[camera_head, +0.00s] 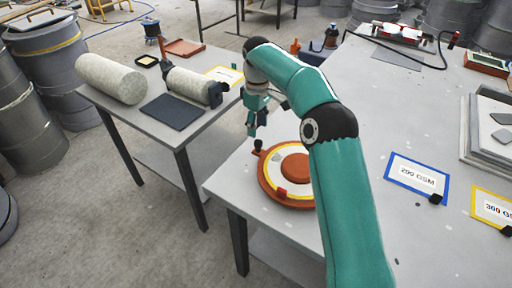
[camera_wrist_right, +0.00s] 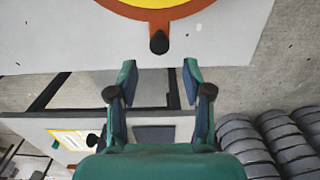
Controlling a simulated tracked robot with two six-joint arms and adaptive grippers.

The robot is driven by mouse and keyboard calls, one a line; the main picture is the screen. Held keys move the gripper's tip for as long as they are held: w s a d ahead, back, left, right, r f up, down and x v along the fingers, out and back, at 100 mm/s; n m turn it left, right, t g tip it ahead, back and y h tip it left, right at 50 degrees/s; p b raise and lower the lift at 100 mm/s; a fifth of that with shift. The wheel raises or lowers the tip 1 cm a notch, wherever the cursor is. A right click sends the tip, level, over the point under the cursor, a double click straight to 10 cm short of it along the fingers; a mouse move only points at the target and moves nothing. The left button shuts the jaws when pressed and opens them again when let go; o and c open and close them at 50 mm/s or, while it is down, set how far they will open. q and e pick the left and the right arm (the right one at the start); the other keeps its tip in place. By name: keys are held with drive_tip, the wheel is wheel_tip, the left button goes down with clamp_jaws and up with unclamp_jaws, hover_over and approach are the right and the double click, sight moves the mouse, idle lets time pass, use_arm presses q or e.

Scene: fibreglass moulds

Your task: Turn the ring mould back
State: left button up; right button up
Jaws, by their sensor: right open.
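The ring mould (camera_head: 295,167) is a round orange-brown disc with a cream and yellow ring and a raised centre. It lies on the near left part of the right-hand table, with my right forearm close over its right side. A short tab with a black knob (camera_head: 258,145) sticks out at its upper left. My right gripper (camera_head: 256,132) is open and empty, just above and behind the knob. In the right wrist view, the knob (camera_wrist_right: 159,42) lies ahead of the gap between the two fingertips (camera_wrist_right: 159,72), apart from them. My left gripper is out of view.
The table (camera_head: 375,140) holds a 200 GSM card (camera_head: 417,178), a 300 GSM card and a stepped grey mould at right. A gap separates it from the left table, which holds pale rolls (camera_head: 110,78) and a dark mat (camera_head: 172,111). Drums stand around.

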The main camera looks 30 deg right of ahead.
sight(258, 142)
drive_tip(key=f, duration=0.7)
drive_tip(key=shift+s+d+f, duration=0.1)
drive_tip(key=shift+s+f, duration=0.1)
drive_tip(key=shift+f, duration=0.15)
drive_tip(key=shift+c, duration=0.2)
clamp_jaws()
drive_tip(key=shift+a, duration=0.25)
drive_tip(key=shift+d, duration=0.1)
